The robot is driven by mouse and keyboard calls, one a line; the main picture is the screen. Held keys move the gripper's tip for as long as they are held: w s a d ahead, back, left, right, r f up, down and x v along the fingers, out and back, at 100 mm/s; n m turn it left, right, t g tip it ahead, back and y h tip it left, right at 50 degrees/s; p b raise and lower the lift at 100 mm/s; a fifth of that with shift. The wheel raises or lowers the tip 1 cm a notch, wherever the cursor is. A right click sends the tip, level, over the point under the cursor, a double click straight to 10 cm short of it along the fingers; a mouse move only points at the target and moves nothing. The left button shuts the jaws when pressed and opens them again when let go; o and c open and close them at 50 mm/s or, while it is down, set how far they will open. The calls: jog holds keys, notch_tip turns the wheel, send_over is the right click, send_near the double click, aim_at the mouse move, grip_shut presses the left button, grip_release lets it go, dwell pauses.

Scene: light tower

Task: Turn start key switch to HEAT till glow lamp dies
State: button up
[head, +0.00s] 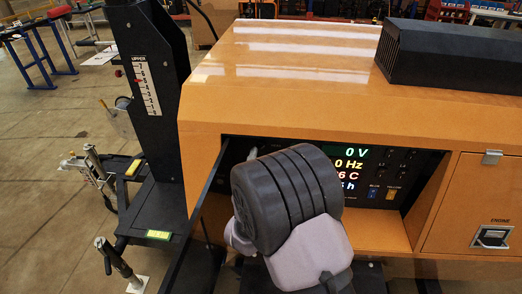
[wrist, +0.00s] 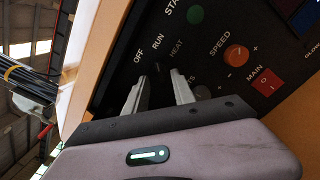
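In the wrist view my gripper (wrist: 160,73) is open, its two pale fingers apart in front of the dark control panel (wrist: 120,75). The labels OFF, RUN and HEAT arc just beyond the fingertips. The start key switch at these labels is too dark to make out, and I cannot tell whether the fingers touch it or where it points. A GLOW label shows at the right edge, and I cannot make out the lamp or whether it is lit. In the head view my arm hides the left part of the panel and most of the gripper.
The panel sits recessed in an orange housing (head: 290,95). A black mast (head: 150,85) stands left. Lit readouts (head: 353,166) show right of my arm.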

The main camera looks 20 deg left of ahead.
aim_at(260, 148)
jog(key=x, duration=0.4)
jog(key=shift+c, duration=0.2)
grip_shut()
